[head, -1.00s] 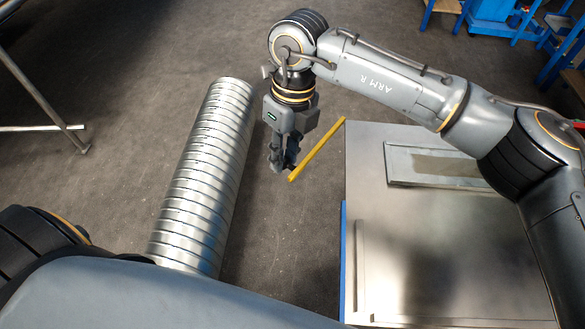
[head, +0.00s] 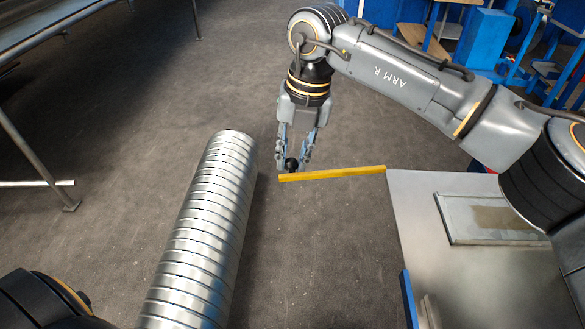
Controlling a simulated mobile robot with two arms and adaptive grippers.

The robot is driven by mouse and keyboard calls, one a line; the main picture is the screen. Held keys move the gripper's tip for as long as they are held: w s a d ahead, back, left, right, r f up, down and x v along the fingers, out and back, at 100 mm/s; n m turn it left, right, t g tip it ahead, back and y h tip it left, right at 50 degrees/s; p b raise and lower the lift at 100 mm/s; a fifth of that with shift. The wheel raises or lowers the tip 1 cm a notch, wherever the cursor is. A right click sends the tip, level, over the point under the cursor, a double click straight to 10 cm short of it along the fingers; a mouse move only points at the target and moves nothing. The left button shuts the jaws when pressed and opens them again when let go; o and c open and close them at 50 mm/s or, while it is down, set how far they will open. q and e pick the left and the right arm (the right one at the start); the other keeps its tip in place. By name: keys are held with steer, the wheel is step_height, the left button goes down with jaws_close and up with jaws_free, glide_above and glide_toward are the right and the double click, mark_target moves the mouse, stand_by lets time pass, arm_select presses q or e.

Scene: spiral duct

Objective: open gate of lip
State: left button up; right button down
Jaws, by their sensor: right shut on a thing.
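The gate is a yellow bar (head: 335,174) that reaches left from the far left corner of the metal table (head: 415,235). It stands well out from the table's left edge. A black knob (head: 291,165) sits at its free end. My right gripper (head: 293,163) points down over that end, its fingers shut around the knob. The fingers partly hide the knob. My left gripper is out of view; only part of my left arm shows at the lower left.
A ribbed silver spiral duct (head: 200,235) lies left of the bar, with a strip of bare floor between them. A flat framed plate (head: 490,217) lies on the table. A metal rack (head: 60,30) stands at the upper left, blue stands at the upper right.

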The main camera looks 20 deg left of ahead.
steer(key=shift+w+a+m, duration=0.25)
steer(key=shift+w+m, duration=0.25)
steer(key=shift+w, duration=0.2)
steer(key=c, duration=1.2)
jaws_free()
steer(key=shift+r, duration=0.1)
steer(key=shift+o, duration=0.2)
step_height(320, 180, up, 12)
steer(key=d, duration=0.1)
steer(key=shift+w+d, duration=0.2)
steer(key=shift+d, duration=0.15)
steer(key=shift+f, duration=0.2)
